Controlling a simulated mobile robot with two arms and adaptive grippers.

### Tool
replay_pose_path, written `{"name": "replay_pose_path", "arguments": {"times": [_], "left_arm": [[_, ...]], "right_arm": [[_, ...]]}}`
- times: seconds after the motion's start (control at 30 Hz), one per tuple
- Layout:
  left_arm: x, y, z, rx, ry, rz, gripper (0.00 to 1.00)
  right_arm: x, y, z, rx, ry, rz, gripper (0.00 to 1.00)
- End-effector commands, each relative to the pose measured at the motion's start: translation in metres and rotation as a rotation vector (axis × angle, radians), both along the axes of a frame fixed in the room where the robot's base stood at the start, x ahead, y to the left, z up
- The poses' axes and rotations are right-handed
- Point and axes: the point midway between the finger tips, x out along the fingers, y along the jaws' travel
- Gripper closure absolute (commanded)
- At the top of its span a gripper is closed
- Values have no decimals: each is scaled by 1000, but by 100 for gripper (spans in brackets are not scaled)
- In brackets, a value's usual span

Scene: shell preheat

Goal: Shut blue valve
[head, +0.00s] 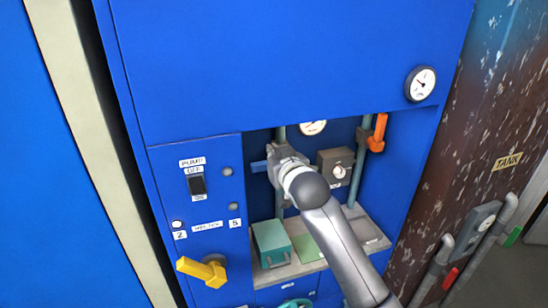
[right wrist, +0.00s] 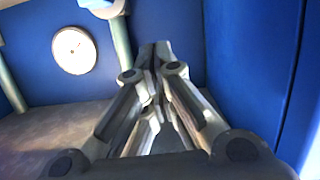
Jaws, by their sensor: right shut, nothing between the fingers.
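The blue valve handle (head: 258,166) shows in the head view as a short blue bar sticking out to the left of my right gripper (head: 274,153). It lies roughly level, and the rest of the valve is hidden behind the gripper. A blue piece at the top edge of the right wrist view (right wrist: 103,8) by a pale pipe looks like part of this valve. My right gripper (right wrist: 155,48) is shut and empty inside the recess. Whether it touches the handle I cannot tell. My left gripper is not in view.
An orange valve handle (head: 377,133) hangs on the right pipe. A teal box (head: 271,243) stands on the shelf (head: 362,224). A yellow handle (head: 202,270) juts out at lower left. The recess's side wall (right wrist: 255,60) is close on the right.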

Motion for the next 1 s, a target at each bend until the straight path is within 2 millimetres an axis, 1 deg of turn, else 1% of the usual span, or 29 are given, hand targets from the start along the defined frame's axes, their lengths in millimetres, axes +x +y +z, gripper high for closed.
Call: {"name": "replay_pose_path", "arguments": {"times": [0.33,0.37,0.47,0.57,0.6,0.67,0.7,0.77,0.8,0.87,0.9,0.97,1.0], "left_arm": [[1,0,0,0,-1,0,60],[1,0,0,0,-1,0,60],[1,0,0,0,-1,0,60],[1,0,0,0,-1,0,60],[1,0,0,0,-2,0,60],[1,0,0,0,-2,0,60],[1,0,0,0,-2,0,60],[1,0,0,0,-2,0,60],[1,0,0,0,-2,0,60],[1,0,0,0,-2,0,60],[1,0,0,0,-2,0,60],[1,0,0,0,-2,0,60],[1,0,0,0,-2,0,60]], "right_arm": [[-1,-1,-2,0,4,0,100],[-2,-2,-5,0,9,-2,100],[-13,-10,-26,0,49,-11,100],[-35,-26,-65,-3,126,-29,100],[-47,-34,-84,-5,164,-38,100],[-68,-47,-111,-10,224,-53,100],[-83,-55,-129,-15,264,-62,100],[-106,-68,-153,-22,323,-76,100],[-123,-77,-169,-29,363,-84,100],[-149,-90,-190,-40,421,-97,100],[-167,-99,-203,-47,460,-106,100],[-195,-111,-221,-60,518,-118,100],[-214,-120,-232,-70,558,-125,100]]}}
